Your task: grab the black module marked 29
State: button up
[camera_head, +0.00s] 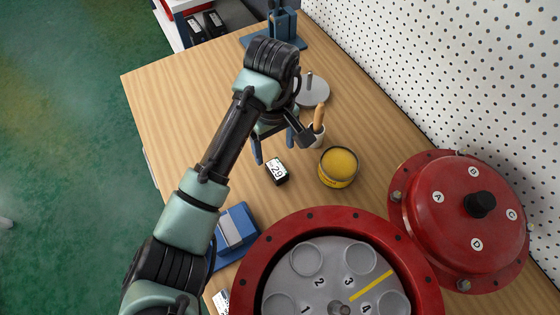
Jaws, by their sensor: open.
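The black module marked 29 (277,171) lies on the wooden table near the middle of the view, its white label with the number facing up. My gripper (274,152) is above the table on the far side of the module, fingers pointing down toward it. Its two blue fingers are apart, with nothing visible between them. The module sits just in front of the fingers in the picture, and I cannot tell the exact height gap.
A blue holder (236,228) is at left. A perforated wall (450,80) bounds the right.

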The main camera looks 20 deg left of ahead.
aim_at(277, 168)
jog(key=f, duration=0.4)
jog(key=shift+s, duration=0.2)
jog(key=f, duration=0.5)
jog(key=shift+w+d+f, duration=0.15)
jog(key=shift+w+f, duration=0.05)
jog(key=shift+f, duration=0.2)
grip_shut()
